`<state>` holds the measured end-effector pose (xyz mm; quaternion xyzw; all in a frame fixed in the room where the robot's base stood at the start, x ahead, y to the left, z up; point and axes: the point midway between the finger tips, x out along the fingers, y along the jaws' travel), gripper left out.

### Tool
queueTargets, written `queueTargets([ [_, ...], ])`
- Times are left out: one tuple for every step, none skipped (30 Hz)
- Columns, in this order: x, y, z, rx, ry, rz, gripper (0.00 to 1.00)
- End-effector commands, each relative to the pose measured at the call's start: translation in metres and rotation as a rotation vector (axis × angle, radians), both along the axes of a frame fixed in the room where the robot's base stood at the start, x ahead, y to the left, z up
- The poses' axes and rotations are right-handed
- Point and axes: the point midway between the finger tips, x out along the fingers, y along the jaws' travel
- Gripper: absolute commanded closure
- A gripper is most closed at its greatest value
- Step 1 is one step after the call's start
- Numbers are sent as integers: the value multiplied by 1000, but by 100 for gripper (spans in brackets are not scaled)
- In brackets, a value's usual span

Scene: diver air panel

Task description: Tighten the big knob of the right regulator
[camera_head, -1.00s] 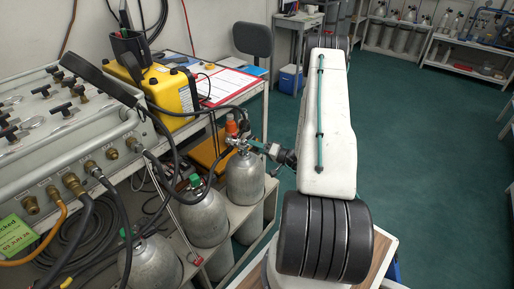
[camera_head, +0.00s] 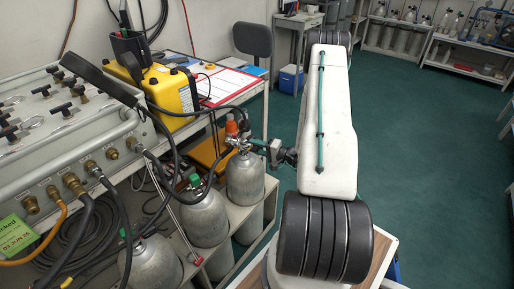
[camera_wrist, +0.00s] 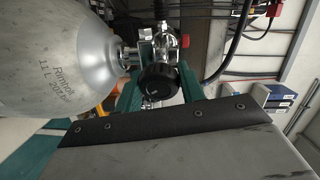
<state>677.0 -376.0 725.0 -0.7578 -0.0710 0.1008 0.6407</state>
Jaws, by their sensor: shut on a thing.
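A black round knob (camera_wrist: 158,82) faces the wrist camera, on a chrome valve and regulator assembly (camera_wrist: 166,45). The green fingers of my gripper (camera_wrist: 160,84) are on both sides of the knob and shut on it. In the head view my gripper (camera_head: 267,148) reaches from the right to the top of the rightmost front grey cylinder (camera_head: 245,178). A regulator with an orange part (camera_head: 231,128) stands there; the black knob is hard to make out in that view. The cylinder (camera_wrist: 60,60) fills the left of the wrist view, with printed lettering.
Other grey cylinders (camera_head: 205,218) stand to the left on the low shelf. Black hoses (camera_head: 172,150) run close behind the regulator. The air panel (camera_head: 70,120) and a yellow case (camera_head: 172,92) are at the left. Green floor (camera_head: 430,150) is open to the right.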

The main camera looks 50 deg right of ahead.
Motion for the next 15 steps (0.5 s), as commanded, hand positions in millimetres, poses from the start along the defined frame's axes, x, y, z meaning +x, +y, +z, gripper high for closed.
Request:
queueTargets([
  [0,0,0,36,16,-1,84],
  [0,0,0,61,26,-1,84],
  [0,0,0,92,39,-1,84],
  [0,0,0,115,49,-1,84],
  [0,0,0,137,58,-1,84],
  [0,0,0,165,70,-1,84],
  [0,0,0,187,79,-1,84],
  [0,0,0,208,86,-1,84],
  [0,0,0,233,97,0,84],
  [0,0,0,250,103,0,84],
  [0,0,0,268,111,-1,84],
  [0,0,0,289,120,0,84],
  [0,0,-1,303,126,-1,84],
  [0,0,-1,317,132,-1,84],
  [-1,0,-1,334,139,-2,84],
])
